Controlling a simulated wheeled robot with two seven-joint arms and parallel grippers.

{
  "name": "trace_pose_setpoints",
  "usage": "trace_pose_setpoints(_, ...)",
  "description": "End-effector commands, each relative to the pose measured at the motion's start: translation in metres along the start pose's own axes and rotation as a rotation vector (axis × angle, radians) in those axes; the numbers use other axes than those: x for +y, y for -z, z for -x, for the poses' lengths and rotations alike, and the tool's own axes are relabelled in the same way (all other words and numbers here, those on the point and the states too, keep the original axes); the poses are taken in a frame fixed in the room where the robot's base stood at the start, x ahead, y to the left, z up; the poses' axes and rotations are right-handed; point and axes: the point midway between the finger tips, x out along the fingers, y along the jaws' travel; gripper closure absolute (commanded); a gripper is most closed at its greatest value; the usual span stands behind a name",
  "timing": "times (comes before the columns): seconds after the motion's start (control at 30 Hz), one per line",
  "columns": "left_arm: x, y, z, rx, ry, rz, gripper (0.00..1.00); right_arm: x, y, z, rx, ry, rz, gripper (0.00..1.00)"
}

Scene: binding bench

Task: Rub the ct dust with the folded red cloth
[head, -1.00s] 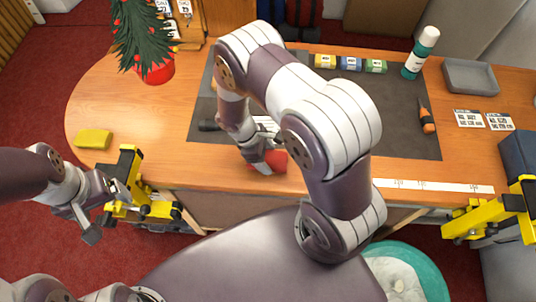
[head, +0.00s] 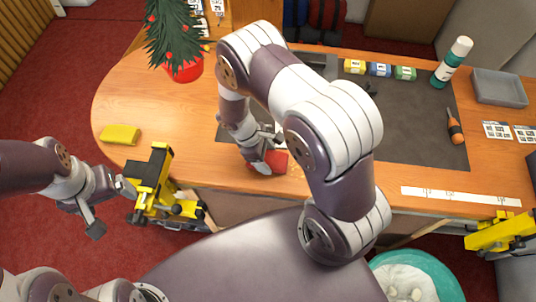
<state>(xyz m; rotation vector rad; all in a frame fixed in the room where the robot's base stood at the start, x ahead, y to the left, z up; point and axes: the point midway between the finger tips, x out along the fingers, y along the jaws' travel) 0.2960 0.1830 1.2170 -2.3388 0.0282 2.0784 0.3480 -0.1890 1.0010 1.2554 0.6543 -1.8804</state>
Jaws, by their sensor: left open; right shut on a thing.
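The folded red cloth (head: 280,158) lies at the front edge of the wooden bench, near the middle of the head view. My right gripper (head: 266,164) is shut on it, and the gripper covers part of it. My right arm arches over the bench and hides much of its middle. I cannot make out the ct dust; a few faint specks may lie just right of the cloth. My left gripper (head: 97,212) is open and empty, off the bench at the lower left.
A yellow block (head: 120,135) lies on the bench's left end, near a small decorated tree (head: 172,35). The dark mat (head: 425,125) carries small labelled boxes (head: 380,69), a green bottle (head: 452,62) and an orange-handled tool (head: 454,131). A grey tray (head: 499,88) and white ruler (head: 460,197) lie right.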

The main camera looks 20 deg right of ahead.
Motion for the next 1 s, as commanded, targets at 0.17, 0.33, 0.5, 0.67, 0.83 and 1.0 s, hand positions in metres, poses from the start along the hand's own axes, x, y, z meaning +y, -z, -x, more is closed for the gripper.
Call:
trace_pose_setpoints(0.17,0.000,0.002,0.016,0.000,0.000,0.000,0.13,0.002,-0.001,0.009,0.000,-0.001,-0.002,0.53)
trace_pose_setpoints(0.33,0.000,0.003,0.028,0.000,0.000,0.000,0.13,0.002,-0.006,0.024,0.000,0.001,-0.003,0.53)
trace_pose_setpoints(0.5,0.000,0.005,0.040,0.000,0.000,0.000,0.13,0.003,-0.011,0.039,0.000,0.001,-0.003,0.53)
trace_pose_setpoints(0.67,0.000,0.006,0.051,0.000,0.000,0.000,0.13,0.004,-0.015,0.053,0.000,0.001,-0.004,0.53)
trace_pose_setpoints(0.83,0.000,0.007,0.060,0.000,0.000,0.000,0.13,0.004,-0.018,0.063,0.000,0.001,-0.005,0.53)
trace_pose_setpoints(1.0,0.000,0.007,0.060,0.000,0.000,0.000,0.13,0.004,-0.018,0.063,0.000,0.002,-0.005,0.53)
